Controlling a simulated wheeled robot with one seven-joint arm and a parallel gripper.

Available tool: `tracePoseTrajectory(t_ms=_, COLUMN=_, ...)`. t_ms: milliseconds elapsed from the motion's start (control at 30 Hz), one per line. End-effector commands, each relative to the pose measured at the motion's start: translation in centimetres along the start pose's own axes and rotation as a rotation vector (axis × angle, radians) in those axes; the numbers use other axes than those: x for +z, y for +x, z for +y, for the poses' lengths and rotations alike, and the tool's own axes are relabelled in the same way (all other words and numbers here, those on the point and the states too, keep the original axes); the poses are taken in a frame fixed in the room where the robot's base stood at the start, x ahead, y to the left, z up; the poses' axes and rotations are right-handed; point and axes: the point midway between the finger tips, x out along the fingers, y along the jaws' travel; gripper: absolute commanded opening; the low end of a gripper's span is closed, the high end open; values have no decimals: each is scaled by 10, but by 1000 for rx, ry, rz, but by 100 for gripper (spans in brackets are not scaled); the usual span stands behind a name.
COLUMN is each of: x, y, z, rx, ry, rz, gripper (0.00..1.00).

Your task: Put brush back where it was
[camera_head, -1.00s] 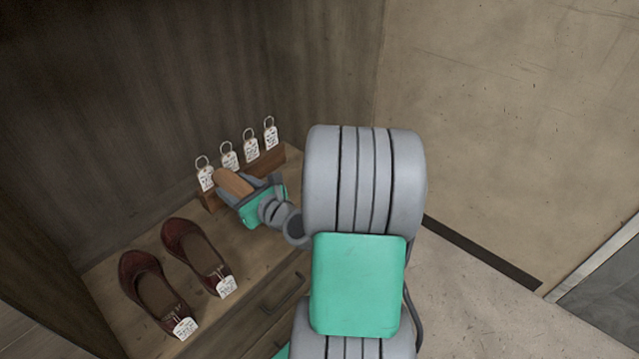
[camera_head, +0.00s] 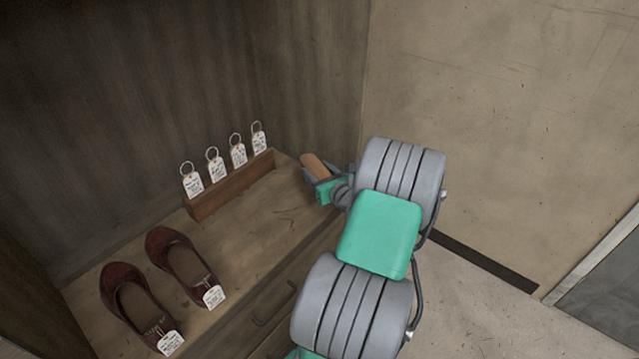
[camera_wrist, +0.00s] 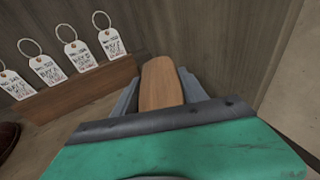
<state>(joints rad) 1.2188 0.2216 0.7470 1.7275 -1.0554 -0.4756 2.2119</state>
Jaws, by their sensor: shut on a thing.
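The brush (camera_head: 316,165) shows as a rounded brown wooden back between the fingers of my gripper (camera_head: 322,174). In the wrist view the brush (camera_wrist: 160,84) sits upright between the two grey fingers of my gripper (camera_wrist: 158,95), which is shut on it. Its bristles and lower end are hidden by the gripper. My gripper is over the right end of the wooden bench top (camera_head: 262,225), to the right of the tag rack. I cannot tell whether the brush touches the top.
A wooden rack (camera_head: 230,187) holds several white tags on rings, left of the brush. A pair of dark red shoes (camera_head: 130,292) with tags stands at the front left. The dark panel wall (camera_head: 180,90) is behind. The top between shoes and gripper is clear.

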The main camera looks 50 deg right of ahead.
Motion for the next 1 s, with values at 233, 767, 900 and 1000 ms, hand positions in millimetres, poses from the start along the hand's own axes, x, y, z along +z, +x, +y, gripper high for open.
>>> tracePoseTrajectory(t_ms=233, x=-25, y=18, z=-12, rx=1, ry=2, rz=1, gripper=5)
tracePoseTrajectory(t_ms=767, x=-49, y=22, z=-12, rx=1, ry=-2, rz=-1, gripper=53)
tracePoseTrajectory(t_ms=900, x=-49, y=22, z=-12, rx=1, ry=-1, rz=-1, gripper=65)
tracePoseTrajectory(t_ms=1000, x=-49, y=22, z=-12, rx=1, ry=-1, rz=-1, gripper=72)
